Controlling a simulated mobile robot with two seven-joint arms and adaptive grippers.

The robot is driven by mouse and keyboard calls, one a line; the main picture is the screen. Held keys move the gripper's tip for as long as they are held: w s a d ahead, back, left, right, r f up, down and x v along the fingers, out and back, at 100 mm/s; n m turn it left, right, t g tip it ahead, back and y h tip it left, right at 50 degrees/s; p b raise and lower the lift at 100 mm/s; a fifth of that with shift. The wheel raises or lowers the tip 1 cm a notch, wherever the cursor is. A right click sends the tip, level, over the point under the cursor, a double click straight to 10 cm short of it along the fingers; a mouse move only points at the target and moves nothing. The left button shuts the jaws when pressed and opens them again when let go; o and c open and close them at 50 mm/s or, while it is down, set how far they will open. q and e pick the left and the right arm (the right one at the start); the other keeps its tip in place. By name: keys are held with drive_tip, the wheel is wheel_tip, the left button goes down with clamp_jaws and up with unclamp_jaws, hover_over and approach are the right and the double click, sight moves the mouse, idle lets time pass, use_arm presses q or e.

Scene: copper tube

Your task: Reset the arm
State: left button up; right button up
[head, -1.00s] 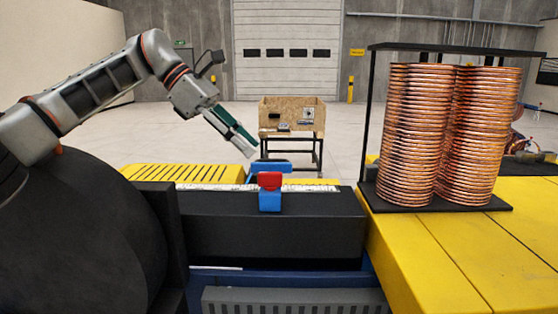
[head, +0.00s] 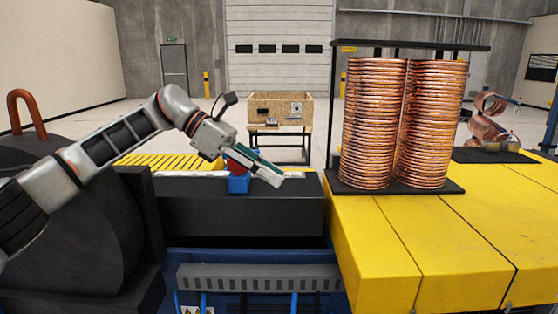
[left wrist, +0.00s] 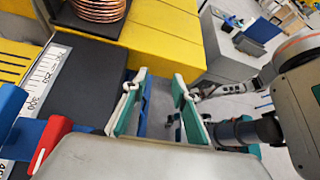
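My left arm (head: 110,150) reaches in from the left in the head view. Its gripper (head: 272,178) has green-sided fingers, points down to the right, and is above the black bench beside a blue and red clamp (head: 238,184). In the left wrist view the gripper's two fingers (left wrist: 156,95) stand apart with nothing between them. Another arm of mine (left wrist: 265,75) shows at the right of that view. Its gripper is not clear there, and the head view does not show it.
The black bench (head: 240,215) carries a ruler strip (left wrist: 45,85). To its right, a yellow table (head: 400,240) holds two tall copper coils (head: 374,125) in a black rack. Bent copper tubing (head: 488,120) sits farther right.

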use_arm(q)
drive_tip(key=s+d+f+n+t+h, duration=0.1)
drive_tip(key=s+d+f+n+h, duration=0.4)
drive_tip(key=d+f+n+h, duration=0.6)
drive_tip(key=s+a+f+n+t+y, duration=0.2)
drive_tip(key=a+f+n+t+y, duration=0.35)
drive_tip(key=f+n, duration=0.45)
drive_tip(key=s+a+f+n+t+y, duration=0.2)
drive_tip(key=a+f+n+t+y, duration=0.4)
drive_tip(key=f+n, duration=0.4)
drive_tip(key=s+a+f+n+t+y, duration=0.2)
drive_tip(key=a+f+n+t+y, duration=0.25)
drive_tip(key=a+f+n, duration=0.5)
drive_tip(key=s+a+f+n+g+y, duration=0.2)
drive_tip(key=s+a+f+n, duration=0.2)
drive_tip(key=s+f, duration=0.4)
drive_tip(key=s+a+f+n+g+y, duration=0.2)
drive_tip(key=s+a+f+n, duration=0.3)
drive_tip(key=s+f, duration=0.4)
drive_tip(key=s+a+g, duration=0.1)
drive_tip(key=s, duration=0.1)
drive_tip(key=shift+s+f, duration=0.2)
drive_tip(key=shift+s, duration=0.15)
